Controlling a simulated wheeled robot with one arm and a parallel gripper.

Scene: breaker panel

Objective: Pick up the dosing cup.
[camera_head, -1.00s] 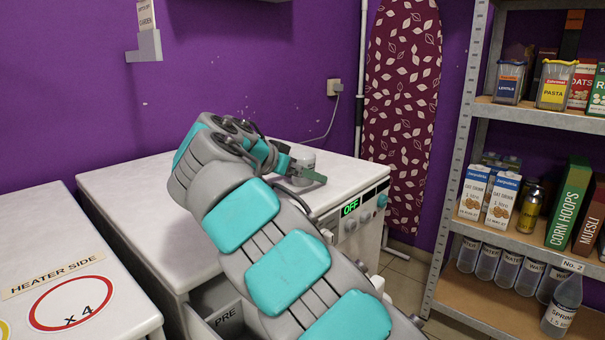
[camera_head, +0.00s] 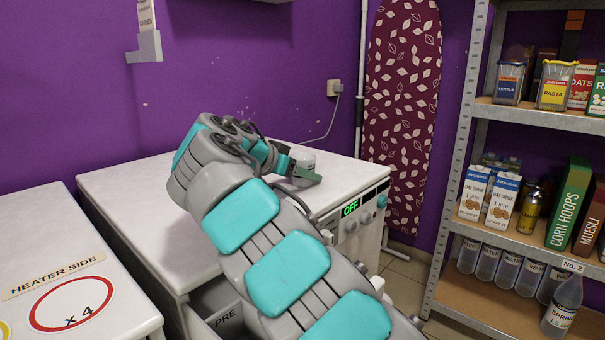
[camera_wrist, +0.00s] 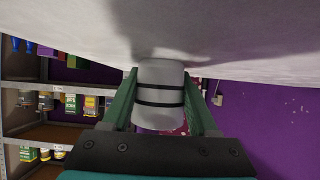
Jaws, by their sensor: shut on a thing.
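The dosing cup (camera_wrist: 160,118) is a small pale cup with two dark bands around it. In the wrist view it sits between the two green fingers of my gripper (camera_wrist: 161,75), which are shut on it from both sides. In the head view the cup (camera_head: 302,157) shows as a white shape on or just over the white appliance top, partly hidden by my gripper (camera_head: 303,168). The wrist view shows the cup's end close to the white surface; I cannot tell whether it touches.
The white appliance (camera_head: 120,205) has a green OFF display (camera_head: 350,207) and knobs on its front, and an open drawer marked PRE. Another white unit (camera_head: 40,220) stands at left. A stocked metal shelf (camera_head: 455,170) and an ironing board (camera_head: 400,100) are at right. The top around the cup is clear.

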